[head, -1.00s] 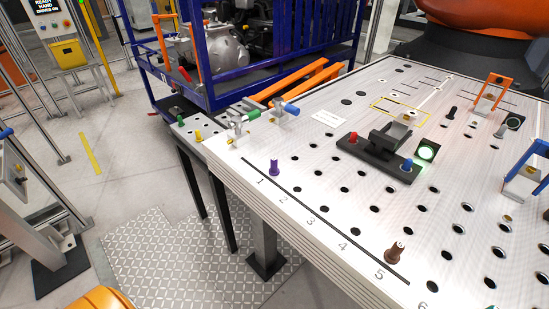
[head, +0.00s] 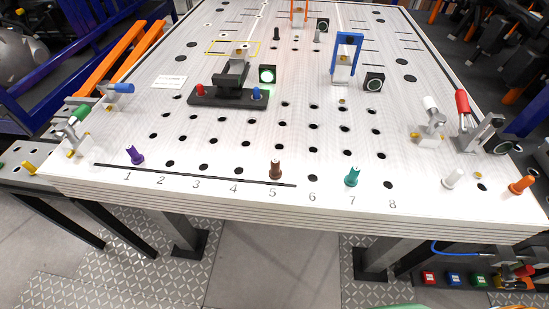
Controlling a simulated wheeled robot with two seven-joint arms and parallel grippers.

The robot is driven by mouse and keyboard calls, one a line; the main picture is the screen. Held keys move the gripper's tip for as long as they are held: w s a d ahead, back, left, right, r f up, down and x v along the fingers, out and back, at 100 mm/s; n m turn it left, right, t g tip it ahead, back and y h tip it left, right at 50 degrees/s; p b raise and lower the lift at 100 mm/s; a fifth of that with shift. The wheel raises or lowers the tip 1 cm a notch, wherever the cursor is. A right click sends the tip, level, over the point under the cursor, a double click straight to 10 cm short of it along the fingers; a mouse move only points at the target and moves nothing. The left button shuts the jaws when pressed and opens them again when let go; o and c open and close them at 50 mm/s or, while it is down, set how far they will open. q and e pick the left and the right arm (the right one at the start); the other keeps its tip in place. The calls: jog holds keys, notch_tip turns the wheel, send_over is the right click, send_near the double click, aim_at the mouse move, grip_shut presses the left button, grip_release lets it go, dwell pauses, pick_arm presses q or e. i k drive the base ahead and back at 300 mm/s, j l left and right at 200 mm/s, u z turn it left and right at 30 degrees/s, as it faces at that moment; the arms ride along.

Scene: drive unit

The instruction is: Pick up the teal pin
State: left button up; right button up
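The teal pin (head: 352,177) stands upright near the front edge of the white perforated table (head: 240,160), just above the printed number 7. It is apart from the other pins, with the brown pin (head: 276,169) to its left and the white pin (head: 453,178) to its right. Neither of my grippers shows in the head view.
A purple pin (head: 135,156) and an orange pin (head: 521,186) stand along the front. Farther back are a black fixture (head: 228,95) with red and blue knobs and a blue bracket (head: 346,57). Clamps stand at both sides. The surface around the teal pin is largely clear.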

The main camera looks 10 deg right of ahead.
aim_at(350, 180)
jog(key=z, duration=1)
jog(key=l+u, duration=0.8)
jog(key=k+l+u, duration=0.15)
jog(key=l+u, duration=0.15)
jog(key=u, duration=0.15)
jog(key=k+l+u, duration=0.15)
jog(key=l+u, duration=0.25)
